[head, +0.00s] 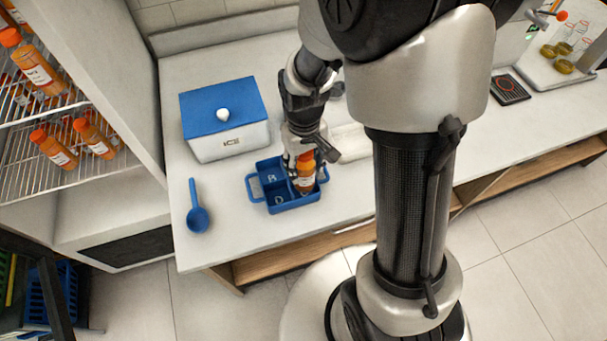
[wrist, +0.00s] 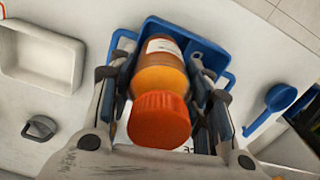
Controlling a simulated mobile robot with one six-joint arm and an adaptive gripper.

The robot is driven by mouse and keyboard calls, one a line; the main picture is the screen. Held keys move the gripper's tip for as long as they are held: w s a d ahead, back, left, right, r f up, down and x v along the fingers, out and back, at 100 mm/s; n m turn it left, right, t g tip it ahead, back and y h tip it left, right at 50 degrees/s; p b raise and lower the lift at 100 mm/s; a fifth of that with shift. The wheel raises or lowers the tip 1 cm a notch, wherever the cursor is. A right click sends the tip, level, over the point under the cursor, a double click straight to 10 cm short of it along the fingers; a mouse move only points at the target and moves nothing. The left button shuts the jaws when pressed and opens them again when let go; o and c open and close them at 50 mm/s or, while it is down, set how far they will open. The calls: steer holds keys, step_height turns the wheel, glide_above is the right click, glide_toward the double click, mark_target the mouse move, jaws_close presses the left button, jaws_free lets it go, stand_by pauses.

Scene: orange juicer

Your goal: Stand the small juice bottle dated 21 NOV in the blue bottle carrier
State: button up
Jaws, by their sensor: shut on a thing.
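A small bottle of orange juice (head: 305,181) with an orange cap and a white label is in my gripper (head: 303,163). My gripper is shut on it from above. The bottle is over the right part of the blue bottle carrier (head: 256,188), its lower end at or inside the right compartment; I cannot tell whether it touches the floor. In the wrist view the bottle (wrist: 160,78) lies between the two fingers (wrist: 163,100), with the blue carrier (wrist: 205,42) behind it. The date on the label is not readable.
A white ice box (head: 228,140) with a blue lid stands behind the carrier. A blue scoop (head: 197,218) lies left of it. A white tray (head: 350,143) is to the right. More juice bottles (head: 52,147) stand on the fridge shelves at left.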

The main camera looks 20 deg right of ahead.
mark_target(304, 175)
steer(key=shift+f+b, duration=0.75)
steer(key=shift+f, duration=1.5)
steer(key=shift+f, duration=0.15)
steer(key=o, duration=1.4)
